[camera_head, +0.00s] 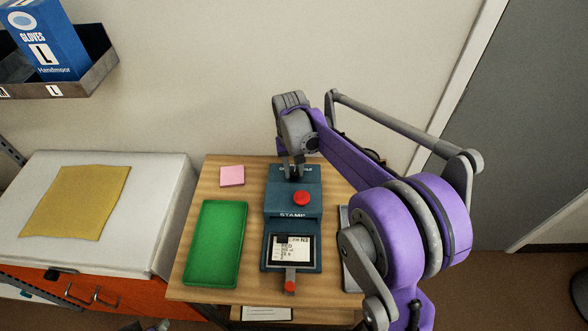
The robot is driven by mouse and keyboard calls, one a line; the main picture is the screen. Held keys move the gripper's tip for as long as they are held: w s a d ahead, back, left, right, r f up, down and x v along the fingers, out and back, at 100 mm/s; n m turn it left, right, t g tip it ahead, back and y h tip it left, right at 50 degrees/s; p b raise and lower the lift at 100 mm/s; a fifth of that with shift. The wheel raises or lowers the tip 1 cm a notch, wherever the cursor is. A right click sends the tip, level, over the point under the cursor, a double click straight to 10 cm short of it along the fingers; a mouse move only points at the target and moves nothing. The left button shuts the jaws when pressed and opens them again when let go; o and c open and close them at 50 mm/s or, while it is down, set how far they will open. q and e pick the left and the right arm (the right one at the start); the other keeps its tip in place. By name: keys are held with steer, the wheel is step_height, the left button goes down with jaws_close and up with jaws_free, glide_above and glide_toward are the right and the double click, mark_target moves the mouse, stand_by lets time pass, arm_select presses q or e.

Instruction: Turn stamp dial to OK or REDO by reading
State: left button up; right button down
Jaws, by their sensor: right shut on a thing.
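The dark teal stamp machine (278,208) stands on the wooden bench top. It has a red round button (302,198) and the word STAMP on its front. A white label card (292,250) with printed text lies in its lower bay; the text is too small to read surely. My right gripper (294,174) reaches down from above onto the machine's back top, shut on the stamp dial there. The fingers hide the dial and part of the lettering around it, so its setting cannot be read. A small grey piece at the bottom edge may be my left gripper (158,326).
A green tray (214,245) and a pink note pad (232,176) lie left of the machine. A small red-tipped lever (290,286) sticks out in front. A white box with a yellow cloth (75,203) stands at left. My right arm covers the bench's right side.

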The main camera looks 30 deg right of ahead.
mark_target(293, 172)
steer(key=shift+n, duration=0.6)
steer(key=c, duration=0.6)
jaws_free()
steer(key=r, duration=1)
steer(key=shift+a+r+p, duration=0.2)
steer(key=shift+r+p, duration=0.15)
steer(key=shift+r, duration=0.05)
